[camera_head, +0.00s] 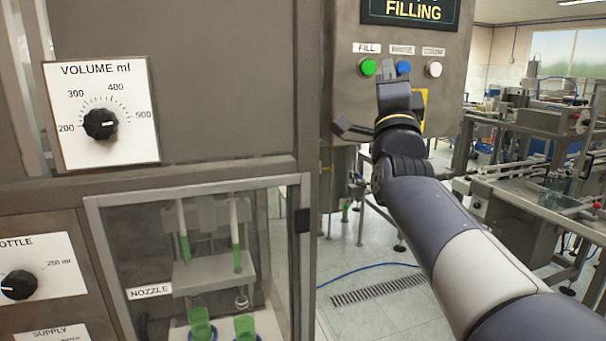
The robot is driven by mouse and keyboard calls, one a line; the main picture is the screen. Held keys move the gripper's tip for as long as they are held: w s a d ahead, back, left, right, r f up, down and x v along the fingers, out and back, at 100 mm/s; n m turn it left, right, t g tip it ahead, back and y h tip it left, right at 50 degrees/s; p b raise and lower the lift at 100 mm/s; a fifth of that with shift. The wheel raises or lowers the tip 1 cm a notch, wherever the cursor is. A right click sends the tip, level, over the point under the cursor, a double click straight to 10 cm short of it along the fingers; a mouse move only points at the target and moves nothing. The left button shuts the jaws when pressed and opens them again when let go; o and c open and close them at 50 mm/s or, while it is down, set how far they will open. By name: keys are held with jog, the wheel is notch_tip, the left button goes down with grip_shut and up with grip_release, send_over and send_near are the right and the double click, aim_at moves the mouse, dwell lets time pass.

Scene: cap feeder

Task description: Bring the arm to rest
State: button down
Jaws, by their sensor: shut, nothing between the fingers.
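My arm (443,229) reaches in from the lower right, stretched up toward the button panel (455,95) of the machine. My gripper (389,70) is shut and empty, its tip in front of the panel between the green button (368,67) under the FILL label and the blue button (404,67). It partly overlaps the blue button in the picture. I cannot tell whether it touches the panel. A white button (434,69) is to the right, clear of the gripper. The display (414,11) above reads FILLING.
A volume dial (101,124) and a lower bottle dial (19,285) are on the left. A clear-fronted nozzle cabinet (265,296) holds green-filled tubes and two green containers. Benches with equipment (545,215) stand at right. Tiled floor with a drain (375,290) lies between.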

jog(key=s+b, duration=0.1)
jog(key=s+d+b, duration=0.1)
jog(key=s, duration=0.1)
jog(key=s+b, duration=0.2)
jog(key=shift+s+d, duration=0.2)
jog(key=shift+d, duration=0.2)
jog(key=shift+w, duration=0.1)
jog(key=w, duration=0.1)
jog(key=w+a, duration=0.1)
jog(key=w, duration=0.3)
jog(key=shift+w+a+f+p, duration=0.15)
jog(key=shift+a+f+p, duration=0.15)
jog(key=shift+a, duration=0.1)
jog(key=shift+b, duration=0.5)
